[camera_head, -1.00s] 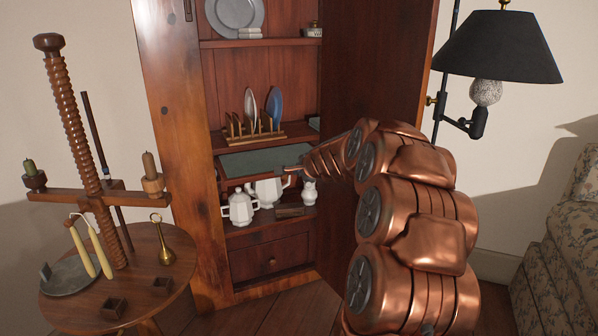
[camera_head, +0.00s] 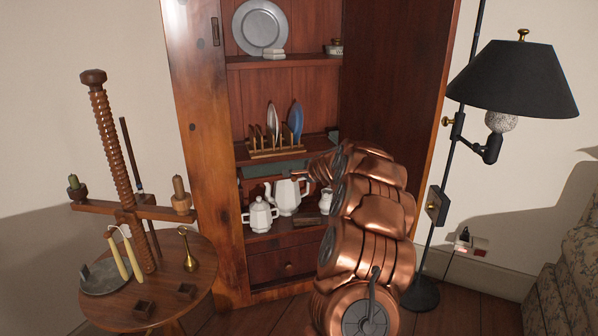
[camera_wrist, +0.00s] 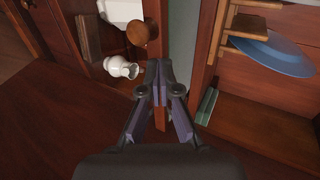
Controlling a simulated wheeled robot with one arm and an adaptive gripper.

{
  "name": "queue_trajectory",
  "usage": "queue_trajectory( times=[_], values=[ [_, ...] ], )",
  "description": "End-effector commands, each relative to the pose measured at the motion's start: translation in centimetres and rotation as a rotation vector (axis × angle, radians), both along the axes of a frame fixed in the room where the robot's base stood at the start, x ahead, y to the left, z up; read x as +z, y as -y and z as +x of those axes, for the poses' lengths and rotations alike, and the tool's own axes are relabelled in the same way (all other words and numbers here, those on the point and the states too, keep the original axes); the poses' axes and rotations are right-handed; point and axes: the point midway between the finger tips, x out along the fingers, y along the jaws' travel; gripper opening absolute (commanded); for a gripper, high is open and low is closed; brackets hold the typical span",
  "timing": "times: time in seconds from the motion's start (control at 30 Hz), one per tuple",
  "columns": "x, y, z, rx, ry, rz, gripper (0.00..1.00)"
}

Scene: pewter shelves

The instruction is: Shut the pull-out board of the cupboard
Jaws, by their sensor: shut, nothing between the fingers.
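The cupboard (camera_head: 205,200) stands open. Its pull-out board, with a green top (camera_head: 275,168), sits below the plate rack, and only a narrow green strip shows in the head view. In the wrist view the green top (camera_wrist: 182,35) runs beside a wooden front edge with a round knob (camera_wrist: 143,29). My gripper (camera_wrist: 160,68) is shut and empty, its fingertips at the board's front edge near the knob. They look in contact, but I cannot be sure. In the head view my arm hides the board's right end.
White pots (camera_head: 288,194) stand on the shelf below the board. The plate rack (camera_head: 276,143) stands above it. The open door (camera_head: 398,80) is to the right, with a black lamp (camera_head: 514,80) beyond. A round table (camera_head: 175,262) with a candle stand is at the left.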

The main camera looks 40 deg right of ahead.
Motion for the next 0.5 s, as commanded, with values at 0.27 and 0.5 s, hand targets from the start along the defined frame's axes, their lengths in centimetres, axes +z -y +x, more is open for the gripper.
queue_trajectory(
  times=[0.27, 0.5],
  values=[
    [0.3, 1.8, 2.0, -0.012, -0.002, -0.002, 0.00],
    [0.0, 2.4, 3.6, -0.012, -0.002, -0.003, 0.00]
  ],
)
